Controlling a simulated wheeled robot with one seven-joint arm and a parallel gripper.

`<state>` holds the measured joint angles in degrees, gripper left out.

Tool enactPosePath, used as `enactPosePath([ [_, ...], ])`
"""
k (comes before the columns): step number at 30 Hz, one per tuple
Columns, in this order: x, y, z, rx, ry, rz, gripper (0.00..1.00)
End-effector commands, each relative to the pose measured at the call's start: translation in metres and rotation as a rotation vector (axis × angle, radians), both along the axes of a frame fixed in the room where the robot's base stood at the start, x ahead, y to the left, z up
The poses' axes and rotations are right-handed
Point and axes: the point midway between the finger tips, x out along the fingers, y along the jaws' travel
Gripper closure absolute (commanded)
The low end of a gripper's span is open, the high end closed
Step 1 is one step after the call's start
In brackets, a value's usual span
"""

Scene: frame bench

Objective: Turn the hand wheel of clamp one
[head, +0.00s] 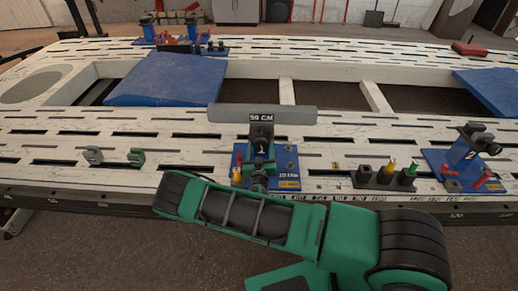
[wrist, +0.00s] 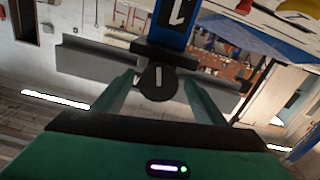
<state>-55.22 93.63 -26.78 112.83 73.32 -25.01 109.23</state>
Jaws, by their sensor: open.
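Clamp two (head: 468,150) stands to the right on its own blue plate. A dark holder (head: 384,178) with coloured pieces stands between the clamps. A grey bar (head: 262,114) crosses behind clamp one.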

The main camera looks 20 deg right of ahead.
Motion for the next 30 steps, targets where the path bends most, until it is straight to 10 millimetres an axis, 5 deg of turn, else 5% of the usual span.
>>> enactPosePath([
  [6, 0.0001, 0.0001, 0.0, 0.0, 0.0, 0.0, 0.37],
  [11, 0.0, 0.0002, 0.0, 0.001, 0.0, 0.0, 0.76],
  [30, 0.0004, 0.0032, -0.0004, -0.188, 0.061, 0.007, 0.76],
])
